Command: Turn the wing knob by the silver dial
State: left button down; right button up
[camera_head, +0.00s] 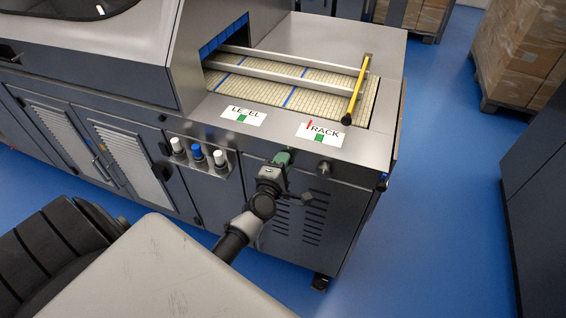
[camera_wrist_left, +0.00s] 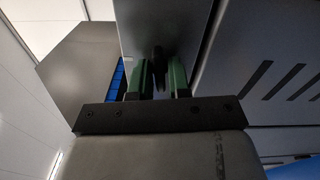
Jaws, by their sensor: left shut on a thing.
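My left gripper (camera_head: 282,158) reaches the front face of the grey machine, just below the top edge and between the LEVEL label (camera_head: 242,115) and the TRACK label (camera_head: 321,134). In the left wrist view its two green fingers (camera_wrist_left: 158,82) stand on either side of a dark wing knob (camera_wrist_left: 157,57) and are shut on it. In the head view the gripper hides this knob. A second dark knob (camera_head: 324,167) sits to the right, below the TRACK label, untouched. I cannot make out a silver dial for certain. My right gripper is not in view.
A panel with two white-capped knobs and one blue-capped knob (camera_head: 197,153) juts out left of my gripper. On top, a conveyor belt (camera_head: 290,95) has white rails and a yellow bar (camera_head: 357,90). Blue floor (camera_head: 430,170) is clear to the right.

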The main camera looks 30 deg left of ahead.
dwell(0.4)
pick_arm(q)
jog(key=c, duration=1.1)
grip_release()
jog(key=b+v, duration=0.1)
jog(key=v, duration=0.9)
jog(key=shift+s, duration=0.4)
